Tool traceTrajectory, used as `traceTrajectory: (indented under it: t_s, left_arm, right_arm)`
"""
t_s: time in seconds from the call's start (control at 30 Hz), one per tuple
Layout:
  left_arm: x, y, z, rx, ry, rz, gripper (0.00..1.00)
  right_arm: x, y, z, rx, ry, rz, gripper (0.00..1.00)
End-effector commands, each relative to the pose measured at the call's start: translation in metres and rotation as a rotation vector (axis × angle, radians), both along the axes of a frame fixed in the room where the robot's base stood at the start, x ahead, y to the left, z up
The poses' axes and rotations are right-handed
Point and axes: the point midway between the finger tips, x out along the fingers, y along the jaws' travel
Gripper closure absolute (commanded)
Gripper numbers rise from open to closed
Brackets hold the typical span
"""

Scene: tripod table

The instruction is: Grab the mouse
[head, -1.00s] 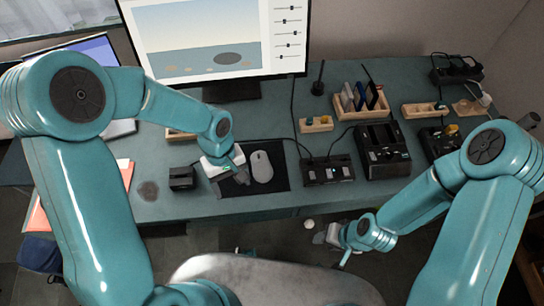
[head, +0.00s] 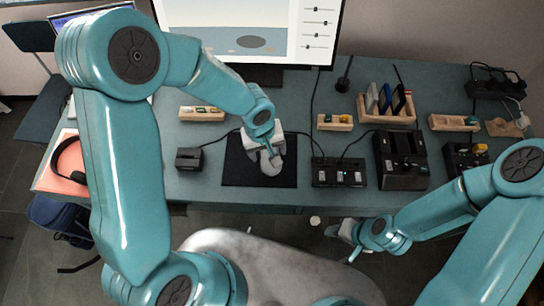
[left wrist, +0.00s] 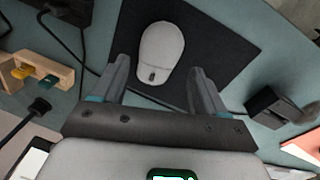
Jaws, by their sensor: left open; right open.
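The mouse (head: 271,163) is light grey and lies on a black mouse pad (head: 238,172) on the teal desk. In the left wrist view the mouse (left wrist: 162,52) lies ahead of my left gripper, roughly between the lines of its fingers. My left gripper (head: 267,150) is open and empty, over the upper part of the mouse in the head view; its two fingers show apart in the left wrist view (left wrist: 158,82). It partly hides the mouse in the head view. My right gripper (head: 345,236) is low, off the desk's front edge, away from the mouse.
A small black box (head: 190,158) stands left of the pad. A black device (head: 338,172) with cables sits right of it, with a larger black unit (head: 400,158) beyond. Wooden trays (head: 202,113) and a monitor (head: 250,35) stand behind. The desk's front edge is close below the pad.

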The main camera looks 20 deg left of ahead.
Motion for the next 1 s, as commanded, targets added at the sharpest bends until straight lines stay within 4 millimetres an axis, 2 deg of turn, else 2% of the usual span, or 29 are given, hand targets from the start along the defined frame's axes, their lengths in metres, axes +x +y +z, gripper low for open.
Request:
traceTrajectory:
  t_s: [0.23,0.4,0.5,0.77,0.9,1.0]
  left_arm:
    - [0.002,-0.004,-0.022,-0.001,0.003,-0.001,0.27]
    - [0.004,-0.007,-0.052,-0.001,0.003,-0.001,0.27]
    - [0.005,-0.008,-0.062,-0.001,0.002,-0.001,0.27]
    - [0.006,-0.009,-0.064,-0.001,-0.001,0.0,0.27]
    - [0.006,-0.008,-0.064,-0.001,-0.001,0.0,0.66]
    - [0.006,-0.008,-0.064,-0.001,-0.001,0.0,0.66]
  right_arm:
    - [0.0,0.0,0.0,0.0,0.0,0.0,0.57]
    - [0.0,0.0,-0.001,0.0,0.0,0.0,0.57]
    - [0.0,0.0,-0.003,0.0,0.0,0.0,0.57]
    - [0.0,0.0,-0.003,0.0,0.0,0.0,0.57]
    - [0.0,0.0,-0.003,0.0,0.0,0.0,0.57]
    - [0.0,0.0,-0.003,0.0,0.0,0.0,0.57]
